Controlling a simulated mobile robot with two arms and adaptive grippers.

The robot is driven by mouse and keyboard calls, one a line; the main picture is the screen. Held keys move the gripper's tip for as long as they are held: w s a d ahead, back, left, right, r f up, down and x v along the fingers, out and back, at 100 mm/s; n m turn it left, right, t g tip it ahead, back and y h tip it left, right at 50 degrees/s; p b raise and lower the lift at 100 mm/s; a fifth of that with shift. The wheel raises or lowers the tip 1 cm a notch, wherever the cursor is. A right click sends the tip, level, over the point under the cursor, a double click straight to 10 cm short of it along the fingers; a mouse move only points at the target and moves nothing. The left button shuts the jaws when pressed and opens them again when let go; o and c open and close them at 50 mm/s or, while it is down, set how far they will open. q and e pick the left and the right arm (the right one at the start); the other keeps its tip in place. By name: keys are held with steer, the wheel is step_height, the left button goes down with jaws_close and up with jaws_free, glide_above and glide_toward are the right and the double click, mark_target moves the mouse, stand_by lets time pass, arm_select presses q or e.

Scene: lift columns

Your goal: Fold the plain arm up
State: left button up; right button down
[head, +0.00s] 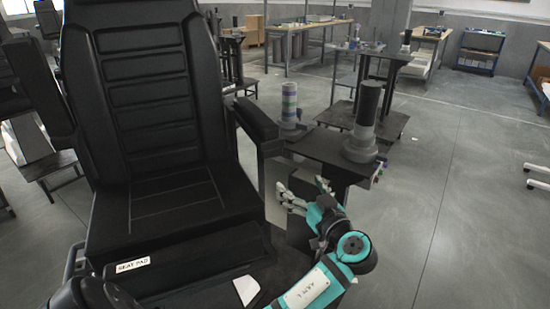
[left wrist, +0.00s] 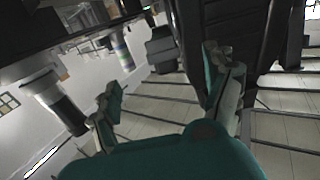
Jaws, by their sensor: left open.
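A black chair fills the left of the head view. One padded arm (head: 257,119) stands on the chair's right side and slopes down toward me. Another long padded arm (head: 38,90) is at the far left, slanted beside the backrest. I cannot tell for sure which is the plain one. My left gripper (head: 303,188) is open and empty, in front of and below the right-hand arm, apart from it. In the left wrist view its spread fingers (left wrist: 162,76) have nothing between them. My right gripper is not in view.
A dark stand with a black-topped grey column (head: 366,110) is just right of the chair, close to my gripper. A striped cylinder (head: 289,102) is beside the arm. The seat pad (head: 170,210) is clear. Open floor (head: 455,190) lies to the right.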

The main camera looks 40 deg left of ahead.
mark_target(273, 155)
arm_select(q)
steer(key=p+x, duration=0.1)
steer(key=x, duration=1.4)
steer(key=shift+s, duration=0.1)
steer(key=shift+w+a, duration=0.2)
steer(key=shift+a, duration=0.15)
